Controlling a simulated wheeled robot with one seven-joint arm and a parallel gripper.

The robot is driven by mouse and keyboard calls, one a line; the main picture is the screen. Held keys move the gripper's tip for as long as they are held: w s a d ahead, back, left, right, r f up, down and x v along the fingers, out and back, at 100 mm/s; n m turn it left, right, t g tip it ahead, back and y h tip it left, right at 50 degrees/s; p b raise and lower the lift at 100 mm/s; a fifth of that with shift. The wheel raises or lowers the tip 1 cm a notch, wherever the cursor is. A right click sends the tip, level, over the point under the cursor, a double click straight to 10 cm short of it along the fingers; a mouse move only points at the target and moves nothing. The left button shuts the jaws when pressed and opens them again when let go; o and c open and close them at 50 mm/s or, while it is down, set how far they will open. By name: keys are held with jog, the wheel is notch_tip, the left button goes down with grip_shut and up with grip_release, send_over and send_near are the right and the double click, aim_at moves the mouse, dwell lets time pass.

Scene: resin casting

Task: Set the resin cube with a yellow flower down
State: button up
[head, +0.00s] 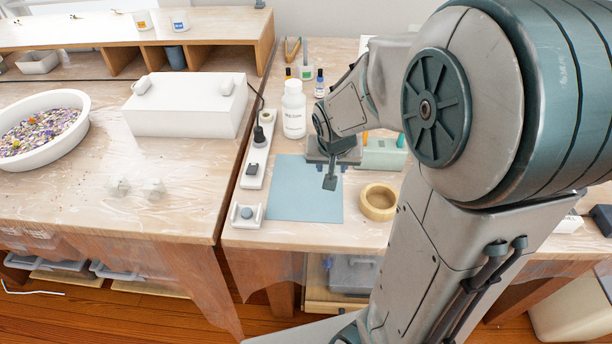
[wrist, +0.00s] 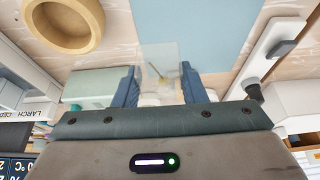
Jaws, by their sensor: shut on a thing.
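The clear resin cube (wrist: 153,56) shows in the wrist view as a see-through square with a small yellow flower inside. My gripper (wrist: 160,78) is shut on it, with one dark blue finger on each side. In the head view my gripper (head: 330,181) hangs over the right part of the blue mat (head: 290,200); the cube cannot be made out there. The mat also shows in the wrist view (wrist: 215,30), partly behind the cube. I cannot tell how far the cube is above the surface.
A round wooden ring or bowl (head: 379,203) stands just right of the mat. A green box (head: 383,155) stands at the back right. The mat's front left is clear.

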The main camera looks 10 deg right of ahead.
send_over(307, 181)
jog(key=s, duration=0.1)
jog(key=f, duration=0.4)
jog(key=shift+s+a+f, duration=0.15)
jog(key=shift+s+a, duration=0.05)
jog(key=shift+a, duration=0.05)
jog(key=shift+f+b, duration=0.45)
jog(key=shift+f, duration=1.55)
jog(key=shift+f, duration=0.1)
jog(key=shift+f, duration=0.15)
jog(key=o, duration=1)
jog(key=shift+r, duration=0.2)
